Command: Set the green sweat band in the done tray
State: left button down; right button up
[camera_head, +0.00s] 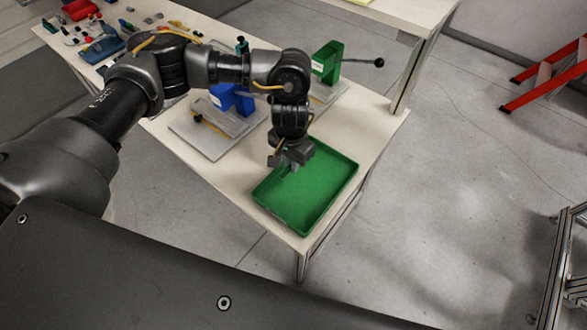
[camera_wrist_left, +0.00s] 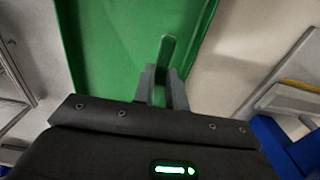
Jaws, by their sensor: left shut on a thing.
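The done tray (camera_head: 315,193) is a shallow green tray at the near right end of the table. My left gripper (camera_head: 290,162) hangs over its far left part, pointing down. In the left wrist view, the gripper (camera_wrist_left: 161,82) is shut on the green sweat band (camera_wrist_left: 167,50), a thin upright green strip sticking out past the fingertips. The tray (camera_wrist_left: 100,50) lies behind it there, green on green. In the head view the band is mostly hidden by the gripper, and its height over the tray floor is hard to tell. The visible tray floor is bare. My right gripper is out of view.
A blue fixture (camera_head: 238,98) on a grey plate and a green fixture (camera_head: 328,60) with a black-knobbed lever stand behind the tray. Small parts and a red bin (camera_head: 79,9) are at the table's far left. The tray lies close to the table's edges.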

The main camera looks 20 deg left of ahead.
pick_arm(q)
jog(key=shift+d+f, duration=0.15)
jog(key=shift+f, duration=0.8)
jog(key=shift+d+f, duration=0.1)
jog(key=shift+f, duration=0.8)
jog(key=shift+f, duration=0.15)
jog(key=c, duration=1.4)
grip_release()
jog(key=shift+c, duration=0.2)
jog(key=shift+r, duration=0.45)
notch_tip(320, 180, up, 11)
jog(key=shift+r, duration=0.2)
